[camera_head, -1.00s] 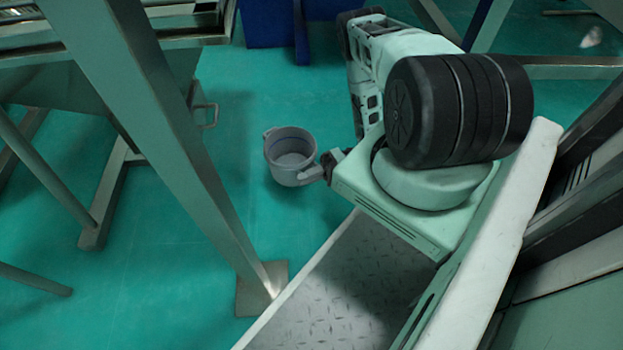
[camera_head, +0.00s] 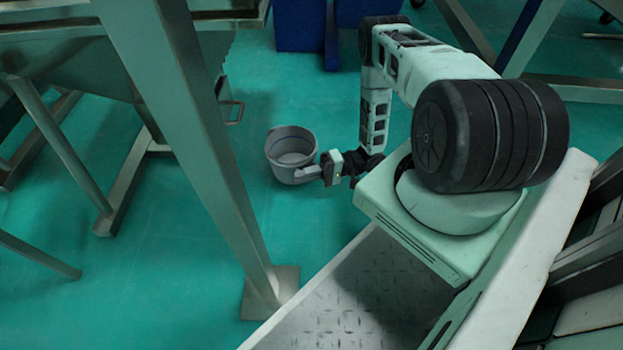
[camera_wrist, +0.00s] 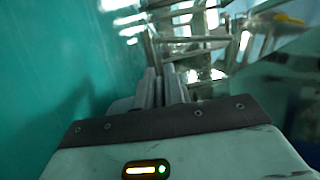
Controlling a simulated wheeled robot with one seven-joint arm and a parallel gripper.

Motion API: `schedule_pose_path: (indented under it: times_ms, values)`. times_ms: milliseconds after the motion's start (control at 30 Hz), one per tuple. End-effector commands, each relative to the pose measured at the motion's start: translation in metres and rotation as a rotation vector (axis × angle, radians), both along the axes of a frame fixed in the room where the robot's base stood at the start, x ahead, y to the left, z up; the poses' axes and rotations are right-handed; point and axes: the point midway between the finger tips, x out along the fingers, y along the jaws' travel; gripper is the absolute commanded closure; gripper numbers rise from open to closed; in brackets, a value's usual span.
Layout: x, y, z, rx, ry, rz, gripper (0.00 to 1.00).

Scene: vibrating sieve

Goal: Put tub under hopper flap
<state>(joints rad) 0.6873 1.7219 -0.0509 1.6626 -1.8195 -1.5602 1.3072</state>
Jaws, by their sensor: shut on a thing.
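The tub (camera_head: 283,172) is a grey round open vessel, and it looks empty. It is upright in the head view, at the end of my arm and left of it. My gripper (camera_head: 318,171) is shut on the tub's right side, seemingly on a handle there. In the wrist view my gripper's fingers (camera_wrist: 164,88) are close together, and only a little grey of the tub (camera_wrist: 121,105) shows behind them. A metal hopper-like body (camera_head: 85,62) with a small handle stands at the upper left. I cannot make out its flap.
A slanted steel post (camera_head: 195,130) with a foot plate stands between the tub and the hopper frame's legs (camera_head: 122,190). Blue bins (camera_head: 299,25) stand at the back. Green floor (camera_head: 150,265) is open at the lower left.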

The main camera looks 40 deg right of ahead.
Motion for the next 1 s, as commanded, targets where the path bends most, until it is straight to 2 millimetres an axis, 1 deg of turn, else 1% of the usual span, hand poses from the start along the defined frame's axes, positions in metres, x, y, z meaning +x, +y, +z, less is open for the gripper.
schedule_pose_path:
  times_ms: [100, 1000]
  values:
    - [0.01, 0.003, 0.0, 0.001, -0.003, 0.0, 1.0]
    - [0.076, 0.02, -0.002, 0.001, -0.003, 0.0, 1.0]
